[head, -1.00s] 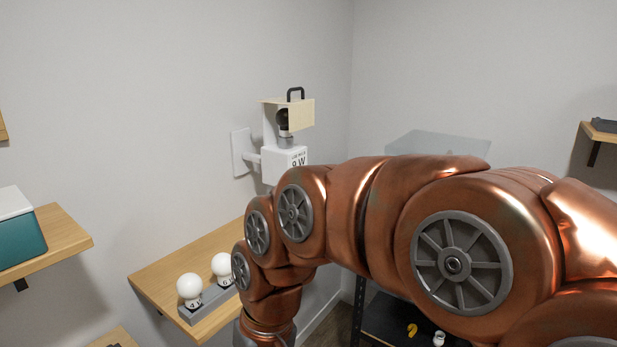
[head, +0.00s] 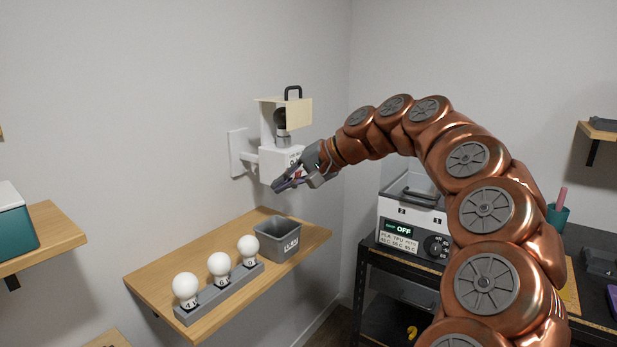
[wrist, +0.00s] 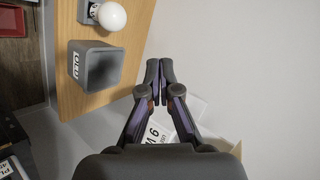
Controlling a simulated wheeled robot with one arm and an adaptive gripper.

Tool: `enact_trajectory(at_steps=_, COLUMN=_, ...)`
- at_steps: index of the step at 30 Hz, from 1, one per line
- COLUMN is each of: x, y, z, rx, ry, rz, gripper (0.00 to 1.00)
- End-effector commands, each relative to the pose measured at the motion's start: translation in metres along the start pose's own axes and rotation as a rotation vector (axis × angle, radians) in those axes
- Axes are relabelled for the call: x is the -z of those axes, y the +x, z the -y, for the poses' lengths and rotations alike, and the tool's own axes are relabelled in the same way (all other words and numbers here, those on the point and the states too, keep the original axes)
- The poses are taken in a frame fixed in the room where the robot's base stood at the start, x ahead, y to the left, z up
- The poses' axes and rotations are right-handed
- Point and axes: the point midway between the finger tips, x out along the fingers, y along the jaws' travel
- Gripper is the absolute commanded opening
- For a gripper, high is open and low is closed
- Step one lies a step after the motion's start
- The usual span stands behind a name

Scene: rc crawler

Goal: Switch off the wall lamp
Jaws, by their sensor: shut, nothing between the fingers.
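The wall lamp (head: 280,150) is on the left wall. It has a white box-shaped base with black print on an arm from a wall plate (head: 237,153), and a cream shade (head: 297,113) with a black handle on top. A dark round part (head: 280,119) shows under the shade; I cannot tell whether it is lit. My gripper (head: 279,187) is shut and empty at the lower front of the lamp box, hiding part of it; contact is unclear. In the wrist view, the shut fingertips (wrist: 160,68) are in front of the printed white box (wrist: 158,130). No switch is clearly visible.
Below the lamp, a wooden shelf (head: 160,272) holds a grey rack (head: 225,293) with three white bulbs and a grey bin (head: 278,238). A printed-label machine reading OFF (head: 400,228) stands on the right bench. Air left of my arm is open.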

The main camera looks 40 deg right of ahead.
Motion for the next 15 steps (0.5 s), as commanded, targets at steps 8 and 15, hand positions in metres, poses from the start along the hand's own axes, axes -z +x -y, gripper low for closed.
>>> enact_trajectory(at_steps=8, x=0.1, y=-0.061, z=-0.062, rx=0.109, ry=0.217, rz=-0.197, gripper=0.0)
enact_trajectory(at_steps=15, x=0.133, y=-0.089, z=-0.097, rx=0.142, ry=0.305, rz=-0.28, gripper=0.0)
